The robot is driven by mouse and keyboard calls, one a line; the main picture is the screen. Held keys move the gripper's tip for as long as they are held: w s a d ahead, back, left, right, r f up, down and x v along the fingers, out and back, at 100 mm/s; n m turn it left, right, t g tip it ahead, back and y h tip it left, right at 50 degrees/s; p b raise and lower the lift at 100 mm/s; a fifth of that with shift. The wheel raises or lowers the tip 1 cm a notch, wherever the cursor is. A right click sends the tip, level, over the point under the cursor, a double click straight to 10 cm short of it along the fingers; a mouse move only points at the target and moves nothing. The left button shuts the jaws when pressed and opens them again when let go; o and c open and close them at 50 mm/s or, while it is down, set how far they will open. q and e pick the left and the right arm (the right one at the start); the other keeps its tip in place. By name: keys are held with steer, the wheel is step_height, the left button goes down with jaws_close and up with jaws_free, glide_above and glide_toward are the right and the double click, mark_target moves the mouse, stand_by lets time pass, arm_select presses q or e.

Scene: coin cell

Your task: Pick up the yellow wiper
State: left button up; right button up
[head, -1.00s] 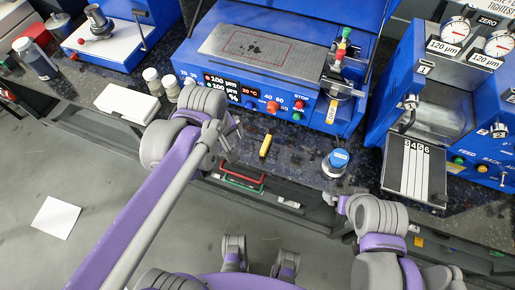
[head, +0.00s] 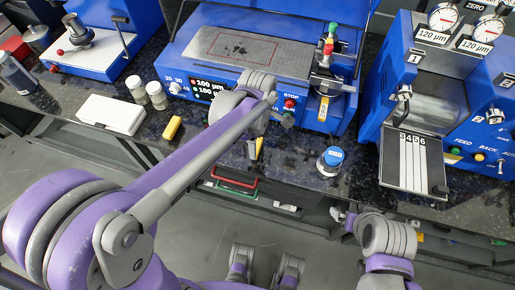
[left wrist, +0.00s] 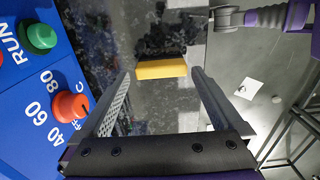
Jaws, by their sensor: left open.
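The yellow wiper (head: 260,146) lies on the dark speckled bench in front of the blue coating machine, partly hidden by my left gripper (head: 270,135) in the head view. In the left wrist view the wiper (left wrist: 162,68) shows a yellow face with a dark strip along its far side. My left gripper is open; its two fingers (left wrist: 157,95) stand on either side of the wiper in that view, with visible gaps. Whether it is at the wiper's height I cannot tell. My right gripper (head: 343,216) is low in front of the bench, its jaws too small to read.
A second yellow block (head: 172,128) lies left of the wiper, near a white box (head: 112,113) and two small jars (head: 147,93). A blue-lidded jar (head: 330,161) stands to the right. The blue machine's knobs (left wrist: 70,106) are close beside my left gripper.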

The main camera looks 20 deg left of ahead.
mark_target(258, 145)
arm_select(q)
step_height(258, 145, down, 4)
steer(key=shift+f, duration=0.1)
steer(key=shift+s, duration=0.1)
steer(key=c, duration=1.2)
steer(key=shift+r, duration=0.2)
